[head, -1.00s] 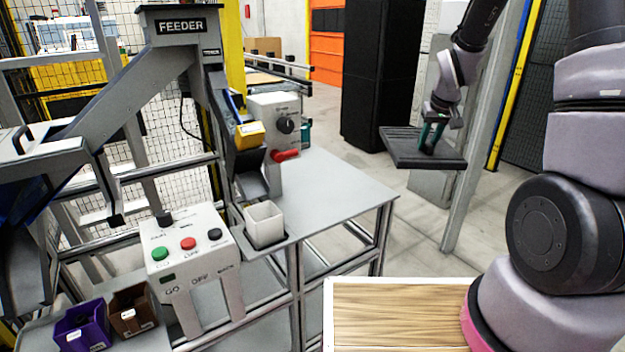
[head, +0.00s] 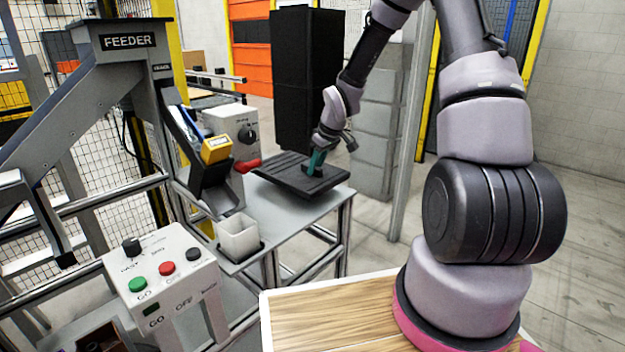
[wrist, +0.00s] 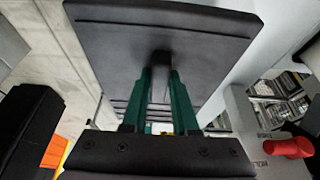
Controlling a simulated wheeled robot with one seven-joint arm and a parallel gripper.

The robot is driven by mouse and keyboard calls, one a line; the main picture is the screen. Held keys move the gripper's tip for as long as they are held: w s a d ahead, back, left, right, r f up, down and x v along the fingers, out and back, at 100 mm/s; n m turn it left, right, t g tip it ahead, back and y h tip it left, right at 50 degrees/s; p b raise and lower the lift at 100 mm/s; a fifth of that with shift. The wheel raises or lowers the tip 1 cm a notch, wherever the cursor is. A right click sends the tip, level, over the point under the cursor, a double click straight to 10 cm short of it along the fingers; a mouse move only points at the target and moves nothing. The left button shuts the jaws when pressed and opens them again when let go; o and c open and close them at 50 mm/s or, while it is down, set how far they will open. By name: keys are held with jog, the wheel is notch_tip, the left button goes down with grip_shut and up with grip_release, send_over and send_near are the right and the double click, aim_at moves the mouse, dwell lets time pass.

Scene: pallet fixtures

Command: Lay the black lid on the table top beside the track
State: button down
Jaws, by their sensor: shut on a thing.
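The black lid (head: 283,180) is a flat ribbed slab, roughly level, over the back right part of the grey table top (head: 272,210). My gripper (head: 314,170) has green fingers and is shut on the lid's short black handle. In the wrist view, the fingers (wrist: 160,105) close around the handle, and the lid (wrist: 155,38) fills the upper middle. The lid hides the table's far corner and seems to reach its right edge. I cannot tell whether the lid touches the top or hangs just above it.
A grey box with a black knob (head: 232,130) and red handle (head: 248,165) stands left of the lid. A white cup (head: 239,238) sits at the table's front left, below the feeder chute (head: 205,170). A button panel (head: 165,272) is nearer. A black cabinet (head: 303,75) stands behind.

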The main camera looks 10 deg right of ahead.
aim_at(316, 178)
jog(key=shift+f, duration=2)
jog(key=c, duration=0.7)
grip_release()
jog(key=shift+f, duration=0.1)
jog(key=shift+d, duration=0.1)
jog(key=s+d+r+m+h, duration=0.1)
jog(key=s+d+r, duration=0.15)
jog(key=r, duration=0.35)
jog(key=s+d+r+m, duration=0.1)
jog(key=s+r, duration=0.2)
jog(key=r, duration=0.4)
jog(key=s+d+r+m+h, duration=0.1)
jog(key=s+r, duration=0.2)
jog(key=r, duration=0.3)
jog(key=s+r+m+t, duration=0.1)
jog(key=s+r+m, duration=0.1)
jog(key=s+r, duration=0.3)
jog(key=s+r+m+t, duration=0.1)
jog(key=s+r+m, duration=0.2)
jog(key=s+r, duration=0.3)
jog(key=s+r+m+t+y, duration=0.1)
jog(key=s+r+m, duration=0.2)
jog(key=s, duration=0.7)
jog(key=shift+d+r, duration=0.2)
jog(key=shift+r, duration=0.5)
jog(key=shift+d+r, duration=0.2)
jog(key=shift+r, duration=0.5)
